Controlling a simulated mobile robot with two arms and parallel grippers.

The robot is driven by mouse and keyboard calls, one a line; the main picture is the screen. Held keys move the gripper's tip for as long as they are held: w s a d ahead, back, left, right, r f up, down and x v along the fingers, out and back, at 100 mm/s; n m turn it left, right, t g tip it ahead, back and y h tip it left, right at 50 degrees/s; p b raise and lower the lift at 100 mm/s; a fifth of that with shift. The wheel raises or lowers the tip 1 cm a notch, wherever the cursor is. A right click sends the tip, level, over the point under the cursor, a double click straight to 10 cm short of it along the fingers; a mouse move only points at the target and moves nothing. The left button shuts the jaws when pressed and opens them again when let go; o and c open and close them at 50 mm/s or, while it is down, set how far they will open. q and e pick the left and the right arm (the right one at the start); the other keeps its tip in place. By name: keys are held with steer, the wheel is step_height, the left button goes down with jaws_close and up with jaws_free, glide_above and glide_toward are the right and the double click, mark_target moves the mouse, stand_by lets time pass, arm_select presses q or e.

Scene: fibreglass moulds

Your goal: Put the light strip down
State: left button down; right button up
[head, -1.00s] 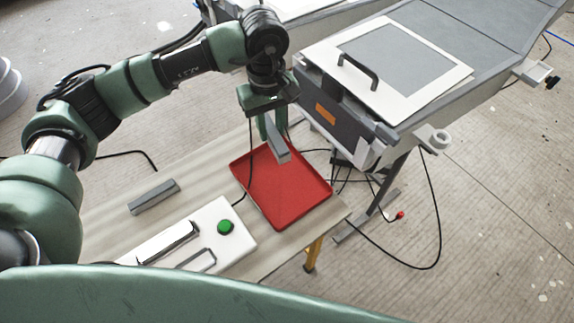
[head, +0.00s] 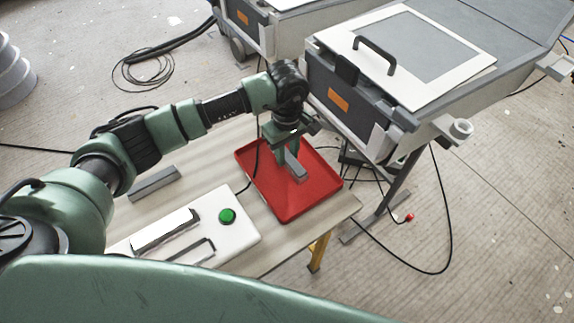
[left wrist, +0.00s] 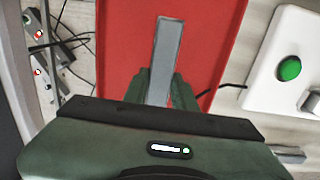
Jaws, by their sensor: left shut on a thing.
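The light strip is a grey bar (head: 295,166), which also shows in the left wrist view (left wrist: 165,48). My left gripper (head: 285,152) is shut on it, and in the left wrist view the fingers (left wrist: 160,88) close around its near part. The strip is over the red tray (head: 319,182), inside its outline. I cannot tell whether it touches the tray floor. The tray also shows in the left wrist view (left wrist: 218,30) and holds nothing else that I can see. My right gripper is not in view.
Another grey bar (head: 154,183) lies on the wooden table (head: 222,160) at the left. A white board (head: 240,238) with a green button (head: 227,215) and metal handles lies in front of the tray. A grey machine (head: 350,100) stands behind right. Black cables run nearby.

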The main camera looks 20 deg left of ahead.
mark_target(287, 163)
arm_select(q)
step_height(287, 163, down, 4)
steer(key=shift+f+b, duration=0.1)
steer(key=shift+b, duration=0.95)
steer(key=shift+f, duration=0.1)
steer(key=c, duration=1.1)
jaws_free()
steer(key=shift+c, duration=0.2)
